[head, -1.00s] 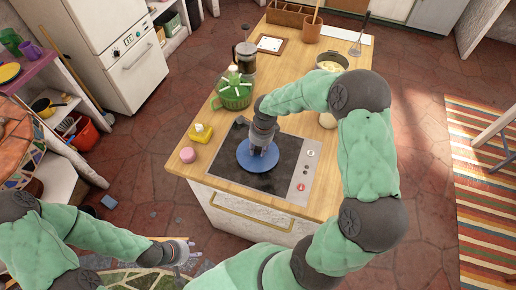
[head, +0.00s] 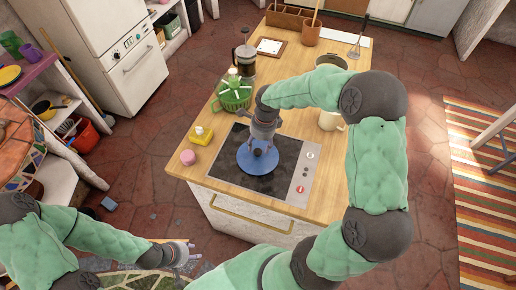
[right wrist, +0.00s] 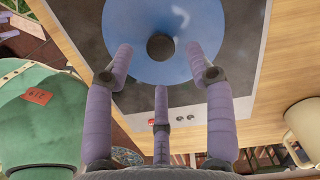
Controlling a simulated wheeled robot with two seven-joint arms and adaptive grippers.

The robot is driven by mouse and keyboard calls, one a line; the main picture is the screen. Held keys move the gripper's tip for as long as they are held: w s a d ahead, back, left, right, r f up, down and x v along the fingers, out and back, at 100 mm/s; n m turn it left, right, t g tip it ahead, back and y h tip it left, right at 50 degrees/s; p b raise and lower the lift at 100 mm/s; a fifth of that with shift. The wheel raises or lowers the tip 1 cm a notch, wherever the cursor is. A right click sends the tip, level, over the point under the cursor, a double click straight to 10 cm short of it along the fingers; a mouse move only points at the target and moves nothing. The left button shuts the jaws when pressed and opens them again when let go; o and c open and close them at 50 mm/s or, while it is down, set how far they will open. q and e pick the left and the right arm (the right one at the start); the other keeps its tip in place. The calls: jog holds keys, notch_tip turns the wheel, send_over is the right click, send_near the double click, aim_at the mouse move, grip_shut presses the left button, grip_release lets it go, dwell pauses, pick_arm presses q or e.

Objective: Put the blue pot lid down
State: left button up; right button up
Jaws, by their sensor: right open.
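The blue pot lid (head: 246,171) lies on the black cooktop (head: 284,155) at the front of the counter. Its dark round knob (right wrist: 161,46) points up and is bare in the right wrist view, where the blue disc of the lid (right wrist: 160,15) is cut off by the top edge. My right gripper (head: 260,150) is just above the lid, its purple fingers (right wrist: 160,75) spread open with nothing between them. My left gripper (head: 193,250) is empty, low at the lower left, away from the counter, with its fingertips apart.
A green pot (head: 233,95), yellow sponge (head: 202,135) and pink round object (head: 188,157) stand left of the cooktop. A cream mug (head: 330,120) and a metal pot (head: 331,61) stand to the right. A French press (head: 243,55) is behind the green pot.

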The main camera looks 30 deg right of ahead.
aim_at(261, 151)
notch_tip(261, 151, up, 7)
jog(key=shift+s+d+p, duration=0.2)
jog(key=shift+d+p, duration=0.15)
jog(key=shift+f, duration=0.1)
